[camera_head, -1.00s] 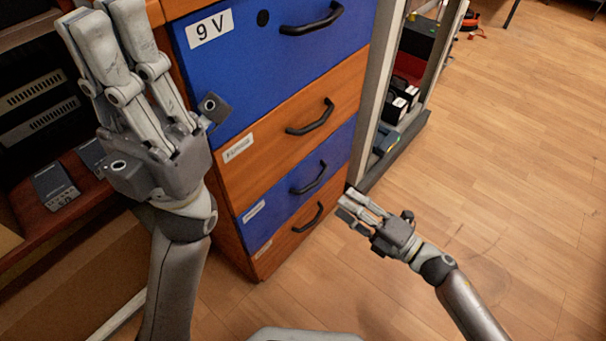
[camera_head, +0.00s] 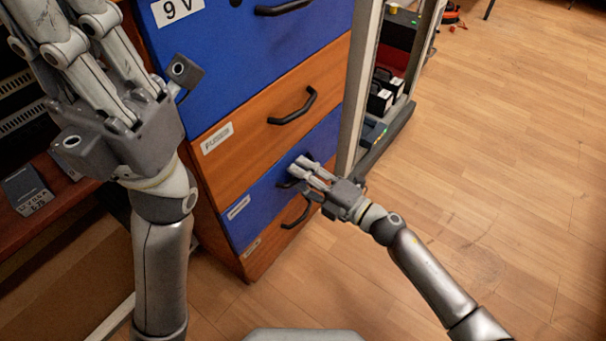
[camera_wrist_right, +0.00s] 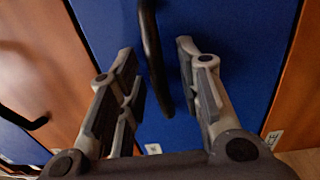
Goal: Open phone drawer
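The drawer cabinet shows in the head view with blue and orange fronts. Its third drawer, a blue one (camera_head: 262,203), has a small label that I cannot read. My right gripper (camera_head: 298,176) is at this drawer's handle and partly covers it. In the right wrist view, the right gripper (camera_wrist_right: 160,85) is open, with its fingers on either side of the black handle (camera_wrist_right: 152,55) and visible gaps. My left gripper (camera_head: 85,45) is raised in front of the cabinet's left side, its fingers extended and apart; its fingertips are partly cut off. It holds nothing visible.
The top blue drawer (camera_head: 220,70) is labelled 9 V, and an orange drawer (camera_head: 265,110) lies below it. The bottom orange drawer (camera_head: 270,245) is near the floor. A metal-framed rack (camera_head: 352,100) stands right of the cabinet. The wooden floor (camera_head: 480,180) at right is clear.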

